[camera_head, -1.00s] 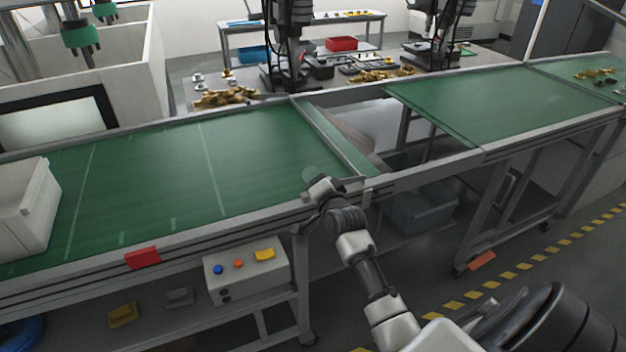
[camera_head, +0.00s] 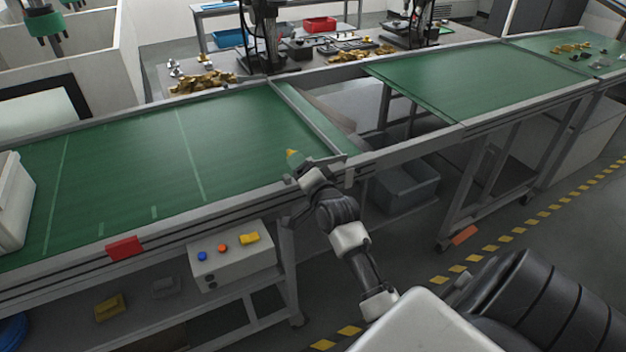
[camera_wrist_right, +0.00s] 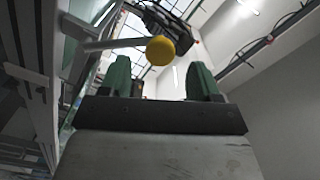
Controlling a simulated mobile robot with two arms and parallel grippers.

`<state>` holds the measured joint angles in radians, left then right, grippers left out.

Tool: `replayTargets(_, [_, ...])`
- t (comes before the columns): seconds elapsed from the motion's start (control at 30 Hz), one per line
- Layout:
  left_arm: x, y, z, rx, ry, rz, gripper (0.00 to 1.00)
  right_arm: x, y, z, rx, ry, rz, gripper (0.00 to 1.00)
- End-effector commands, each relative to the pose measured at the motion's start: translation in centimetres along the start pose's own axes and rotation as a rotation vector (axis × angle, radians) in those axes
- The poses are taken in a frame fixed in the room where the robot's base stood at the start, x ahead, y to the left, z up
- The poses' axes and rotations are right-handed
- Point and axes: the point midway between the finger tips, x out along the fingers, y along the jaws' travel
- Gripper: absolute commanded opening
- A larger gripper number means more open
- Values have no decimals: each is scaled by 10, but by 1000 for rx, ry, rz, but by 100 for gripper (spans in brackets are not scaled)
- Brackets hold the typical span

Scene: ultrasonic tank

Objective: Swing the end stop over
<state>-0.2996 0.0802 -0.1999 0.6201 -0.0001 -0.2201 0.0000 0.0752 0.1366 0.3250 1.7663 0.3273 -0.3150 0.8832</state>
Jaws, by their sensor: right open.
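The end stop looks like the grey bar (camera_head: 312,119) lying across the right end of the left green belt (camera_head: 235,130), beside the gap. My right gripper (camera_head: 294,160) is at the near edge of this belt, close to the bar's near end. In the right wrist view its two green fingers (camera_wrist_right: 160,80) stand apart, open. A yellow ball knob (camera_wrist_right: 161,49) on a grey rod (camera_wrist_right: 112,44) shows between and above the fingertips. I cannot tell whether it touches them. A small yellow spot shows at the fingertips in the head view. My left gripper is not in view.
A second green belt (camera_head: 470,80) lies beyond the gap. A control box (camera_head: 232,257) with coloured buttons and a red block (camera_head: 124,247) are on the near side. A white bin (camera_head: 14,205) stands at the left belt end. A grey crate (camera_head: 405,186) sits below the gap.

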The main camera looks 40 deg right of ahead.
Motion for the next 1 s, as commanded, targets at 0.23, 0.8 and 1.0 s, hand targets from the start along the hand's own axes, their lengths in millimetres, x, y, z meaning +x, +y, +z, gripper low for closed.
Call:
replayTargets(0.23, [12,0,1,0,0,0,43,-46,2,1,-1,1,1,62])
replayTargets(0.8, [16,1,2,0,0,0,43,-68,0,-1,0,1,1,62])
replayTargets(1.0, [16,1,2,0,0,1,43,-68,0,-1,0,1,1,62])
